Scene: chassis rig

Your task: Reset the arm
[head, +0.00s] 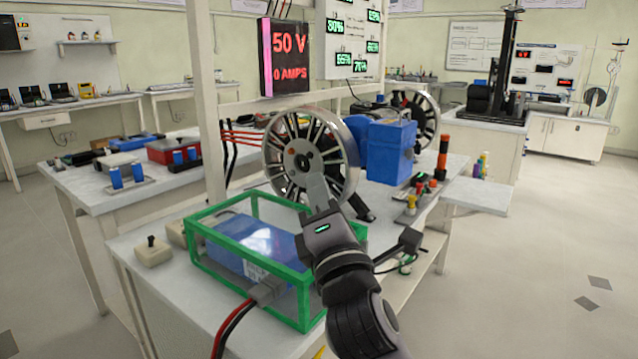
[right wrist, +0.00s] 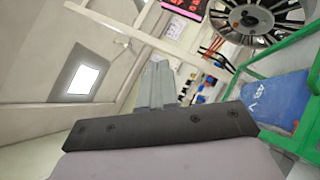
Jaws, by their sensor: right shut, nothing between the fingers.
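My right arm comes in from the lower right of the head view. Its gripper (head: 318,188) is shut and empty, with the fingers pointing up and away in front of the spoked wheel (head: 301,155). It is just above the far right part of the green-framed clear box (head: 215,240); I cannot tell whether they touch. In the right wrist view the closed grey fingers (right wrist: 156,86) stand up in the middle, with the wheel (right wrist: 258,20) and the green frame (right wrist: 268,62) to their right. My left gripper is not in view.
A blue battery block (head: 250,240) is inside the box. A cable plug (head: 268,290) with red and black wires is at its front. A small joystick box (head: 152,250) stands left of it. A blue motor housing (head: 390,150) is behind. A lit display (head: 286,57) hangs above.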

